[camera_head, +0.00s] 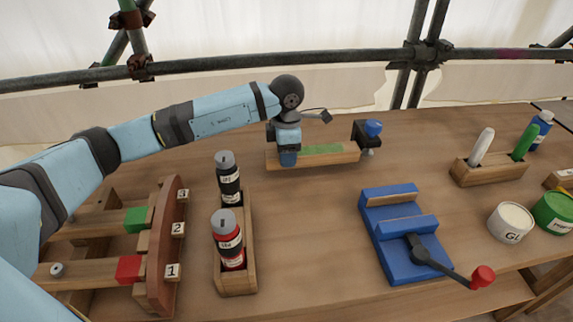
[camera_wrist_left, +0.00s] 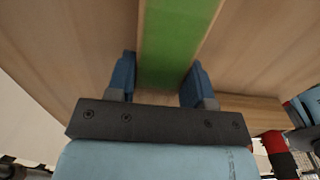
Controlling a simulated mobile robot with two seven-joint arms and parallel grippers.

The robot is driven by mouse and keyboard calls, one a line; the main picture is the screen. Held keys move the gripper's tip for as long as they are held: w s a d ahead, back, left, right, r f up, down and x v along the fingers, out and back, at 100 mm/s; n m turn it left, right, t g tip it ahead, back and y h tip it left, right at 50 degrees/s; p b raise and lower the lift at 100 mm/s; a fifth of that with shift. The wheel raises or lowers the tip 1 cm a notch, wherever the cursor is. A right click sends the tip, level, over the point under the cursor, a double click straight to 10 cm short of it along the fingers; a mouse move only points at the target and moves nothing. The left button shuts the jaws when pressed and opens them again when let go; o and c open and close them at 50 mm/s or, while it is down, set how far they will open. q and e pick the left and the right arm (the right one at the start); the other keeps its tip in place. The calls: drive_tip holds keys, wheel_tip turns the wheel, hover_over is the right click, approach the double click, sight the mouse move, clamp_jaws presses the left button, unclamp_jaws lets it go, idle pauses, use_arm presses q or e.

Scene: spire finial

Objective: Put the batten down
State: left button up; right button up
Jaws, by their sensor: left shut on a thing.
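The batten (camera_head: 335,159) is a pale wooden bar with a green stretch on its top, lying level towards the back middle of the bench. My left gripper (camera_head: 288,158) is shut on it near its left end, from above. In the left wrist view the green face of the batten (camera_wrist_left: 172,45) runs between the two blue fingers of the gripper (camera_wrist_left: 160,85). The batten is at or very near the bench top; I cannot tell whether it touches. My right gripper is not in view.
A dark device with a blue knob (camera_head: 372,130) stands at the batten's right end. A wooden bottle rack (camera_head: 236,284), a blue fixture with a red-knobbed lever (camera_head: 398,262), a numbered wooden rack (camera_head: 160,245) and a marker holder (camera_head: 490,171) stand around. Bench between is clear.

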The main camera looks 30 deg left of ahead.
use_arm(q)
drive_tip(key=shift+f, duration=1.95)
drive_tip(key=shift+f, duration=0.1)
drive_tip(key=o, duration=1)
drive_tip(key=shift+b, duration=0.3)
wheel_tip(320, 180, up, 12)
drive_tip(key=shift+r+p, duration=0.1)
drive_tip(key=shift+p, duration=0.65)
drive_tip(key=shift+s, duration=0.1)
